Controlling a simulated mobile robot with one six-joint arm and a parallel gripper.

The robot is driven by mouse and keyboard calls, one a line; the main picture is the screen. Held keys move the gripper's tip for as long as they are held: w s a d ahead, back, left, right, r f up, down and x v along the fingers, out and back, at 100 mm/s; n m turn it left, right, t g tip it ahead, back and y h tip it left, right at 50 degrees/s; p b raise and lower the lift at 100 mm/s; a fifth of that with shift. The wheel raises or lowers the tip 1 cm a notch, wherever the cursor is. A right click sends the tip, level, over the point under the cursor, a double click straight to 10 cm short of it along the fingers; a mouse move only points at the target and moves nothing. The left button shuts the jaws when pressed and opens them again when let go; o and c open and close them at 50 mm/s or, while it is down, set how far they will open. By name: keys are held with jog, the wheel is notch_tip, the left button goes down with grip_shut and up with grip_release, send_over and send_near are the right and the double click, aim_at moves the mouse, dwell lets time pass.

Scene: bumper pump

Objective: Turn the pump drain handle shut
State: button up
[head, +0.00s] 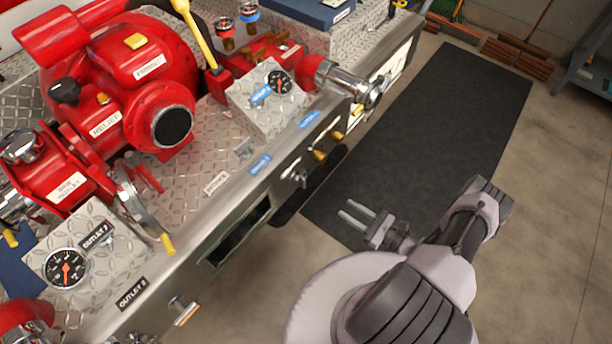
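The red pump (120,85) sits on a diamond-plate deck at the left. Small handles stick out along the deck's front panel: a chrome one (299,179) near the middle, a T-shaped one with an orange end (185,312) lower left, and yellow-tipped ones (320,155) further along. I cannot tell from the labels which is the pump drain handle. My gripper (346,210) is to the right of the chrome handle, apart from the panel, over the dark mat. Its two fingers are spread with a gap between them, empty, pointing toward the panel.
A chrome outlet (352,84) juts out past the front edge further along. A dark rubber mat (440,120) lies on the concrete floor (545,200), with free room to the right. A shelf (590,75) stands at the upper right. The steel front panel (165,265) bounds my left side.

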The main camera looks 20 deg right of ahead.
aim_at(305, 184)
jog(key=b+x, duration=0.1)
jog(key=x, duration=0.4)
jog(key=b+x, duration=0.1)
jog(key=x, duration=0.5)
jog(key=f+b+x, duration=0.1)
jog(key=x, duration=0.4)
jog(key=shift+a, duration=0.35)
jog(key=shift+w+a+r, duration=0.15)
jog(key=shift+w+a, duration=0.1)
jog(key=shift+w, duration=0.2)
grip_shut()
